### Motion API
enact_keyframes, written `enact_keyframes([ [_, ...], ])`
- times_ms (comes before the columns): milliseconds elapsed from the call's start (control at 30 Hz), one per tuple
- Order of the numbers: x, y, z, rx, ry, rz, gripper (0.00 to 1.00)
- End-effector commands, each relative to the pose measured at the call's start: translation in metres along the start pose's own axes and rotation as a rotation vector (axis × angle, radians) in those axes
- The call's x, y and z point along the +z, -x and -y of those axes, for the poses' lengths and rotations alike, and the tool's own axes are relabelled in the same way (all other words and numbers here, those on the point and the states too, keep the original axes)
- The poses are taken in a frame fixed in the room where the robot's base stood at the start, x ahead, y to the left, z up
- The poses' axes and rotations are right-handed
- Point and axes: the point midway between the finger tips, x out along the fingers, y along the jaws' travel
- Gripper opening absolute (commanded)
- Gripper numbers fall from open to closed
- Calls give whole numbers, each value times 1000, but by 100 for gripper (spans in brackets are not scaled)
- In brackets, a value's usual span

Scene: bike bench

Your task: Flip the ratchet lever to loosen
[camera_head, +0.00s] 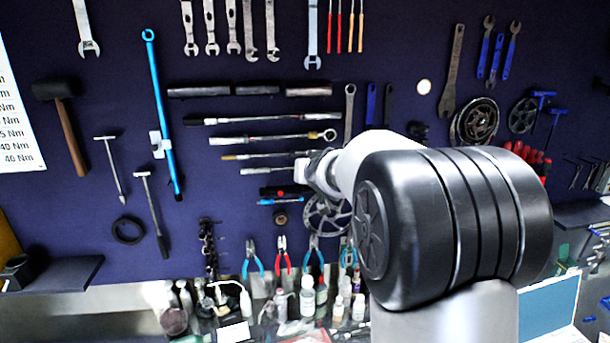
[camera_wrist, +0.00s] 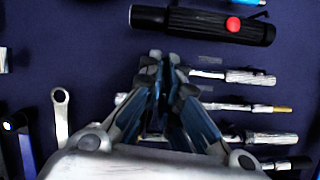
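My gripper (camera_wrist: 163,75) points at the dark tool wall. In the wrist view its two blue-grey fingers lean together and their tips look closed, with nothing clear between them. In the head view my arm's end hides most of it. Several long metal-handled tools hang level behind the fingers, one with a yellow tip (camera_wrist: 283,110); the fingers cover part of them. A ring-ended wrench-like tool (camera_head: 275,138) hangs left of my arm in the head view. I cannot make out which tool carries the ratchet lever, or its position. No contact is clear.
A black tool with a red button (camera_wrist: 200,22) hangs beyond the fingertips in the wrist view. A toothed disc (camera_head: 325,215) hangs close below my arm's end. Pliers (camera_head: 283,257) and bottles (camera_head: 307,297) are lower down. A blue long tool (camera_head: 160,110) hangs left.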

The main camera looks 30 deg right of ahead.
Motion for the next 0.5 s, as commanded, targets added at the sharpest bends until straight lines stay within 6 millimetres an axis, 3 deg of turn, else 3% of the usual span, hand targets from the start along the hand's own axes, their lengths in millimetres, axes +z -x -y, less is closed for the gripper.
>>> enact_keyframes([
  [500,6,-3,3,156,382,-3,0],
])
